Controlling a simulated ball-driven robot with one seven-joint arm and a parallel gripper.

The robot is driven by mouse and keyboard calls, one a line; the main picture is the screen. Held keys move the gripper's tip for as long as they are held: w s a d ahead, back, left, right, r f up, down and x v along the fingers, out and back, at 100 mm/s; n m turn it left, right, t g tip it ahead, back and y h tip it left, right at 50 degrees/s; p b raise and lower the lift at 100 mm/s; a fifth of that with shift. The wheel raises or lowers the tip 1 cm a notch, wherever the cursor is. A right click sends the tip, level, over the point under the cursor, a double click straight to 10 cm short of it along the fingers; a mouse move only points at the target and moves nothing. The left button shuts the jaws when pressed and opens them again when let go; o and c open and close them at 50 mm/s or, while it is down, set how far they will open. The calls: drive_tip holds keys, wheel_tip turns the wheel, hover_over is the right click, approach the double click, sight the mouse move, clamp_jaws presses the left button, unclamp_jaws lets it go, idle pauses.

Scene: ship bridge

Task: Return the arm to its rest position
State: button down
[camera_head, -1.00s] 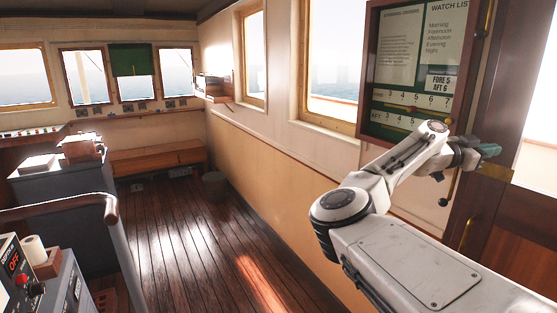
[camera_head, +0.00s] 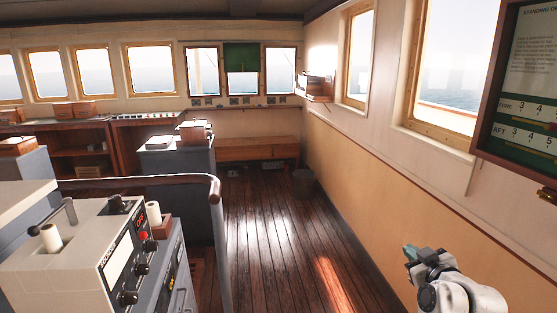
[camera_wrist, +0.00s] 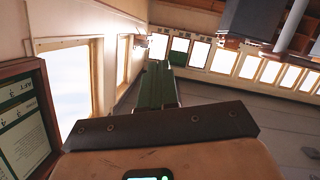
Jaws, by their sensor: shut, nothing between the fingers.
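My gripper (camera_head: 411,253) is at the lower right of the head view, in front of the tan wall panel. Its teal fingertips are together and nothing is between them. The arm behind it is mostly below the picture's lower edge. In the wrist view the green fingers of my gripper (camera_wrist: 157,84) are closed side by side, pointing toward the room, tilted in the picture. No object touches the gripper.
The framed notice board (camera_head: 525,95) hangs on the right wall and shows at the left in the wrist view (camera_wrist: 22,125). A grey console (camera_head: 100,245) with a handrail (camera_head: 150,181) stands at left. The wooden floor (camera_head: 275,240) is clear between console and wall. A dark bin (camera_head: 304,183) stands farther back.

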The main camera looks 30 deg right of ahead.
drive_tip(key=s+a+f+g+y, duration=0.25)
drive_tip(key=s+a+f, duration=0.25)
drive_tip(key=a+f, duration=0.3)
drive_tip(key=s+a+f+g+y, duration=0.2)
drive_tip(key=s+a+f+g, duration=0.2)
drive_tip(key=a+f, duration=0.4)
drive_tip(key=s+a+f+g+y, duration=0.1)
drive_tip(key=s+a+f+g, duration=0.2)
drive_tip(key=s+a, duration=0.3)
drive_tip(key=s+a+f+g, duration=0.3)
drive_tip(key=s+a, duration=0.3)
drive_tip(key=s, duration=0.6)
drive_tip(key=shift+a+y, duration=0.2)
drive_tip(key=shift+y, duration=0.15)
drive_tip(key=shift+s, duration=0.1)
